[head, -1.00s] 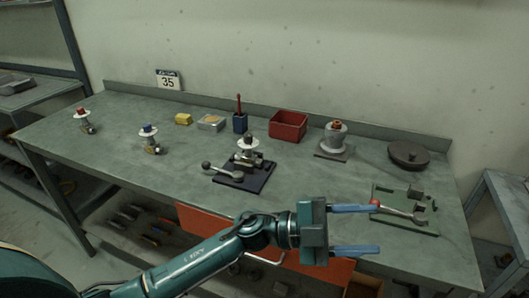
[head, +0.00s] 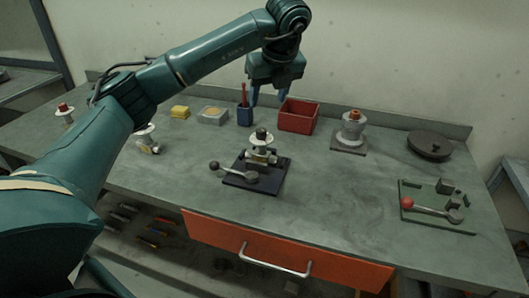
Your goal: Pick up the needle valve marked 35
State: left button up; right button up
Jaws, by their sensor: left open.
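Several small valves with white discs show in the head view. One with a red top (head: 64,113) stands at the far left. One (head: 149,142) stands nearer, its top partly hidden by my left arm. One with a black top (head: 261,140) sits on a dark fixture plate (head: 247,186) in the middle of the table. No number can be read on any of them. My left gripper (head: 268,98) is open and empty, fingers pointing down. In the picture it is above the fixture valve, between the blue holder and the red bin. My right gripper is not in view.
A blue holder (head: 244,117), red bin (head: 298,115), yellow block (head: 180,112) and grey box (head: 212,116) line the back. A larger valve body (head: 352,132), dark disc (head: 430,146) and green plate with a red-knobbed lever (head: 430,207) are right. The front-right table is clear.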

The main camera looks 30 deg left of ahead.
pick_arm(q)
send_over(262, 129)
jog(key=s+d, duration=0.1)
jog(key=d, duration=0.1)
jog(key=f, duration=0.5)
jog(key=shift+s+a+f+p, duration=0.1)
jog(key=shift+a+f+p, duration=0.1)
jog(key=shift+f+p, duration=0.2)
jog(key=shift+d+p+x, duration=0.2)
jog(key=shift+p+x, duration=0.5)
jog(key=shift+x, duration=1.95)
jog(key=shift+s+f, duration=0.1)
jog(key=shift+s, duration=0.15)
jog(key=shift+c, duration=0.5)
grip_shut()
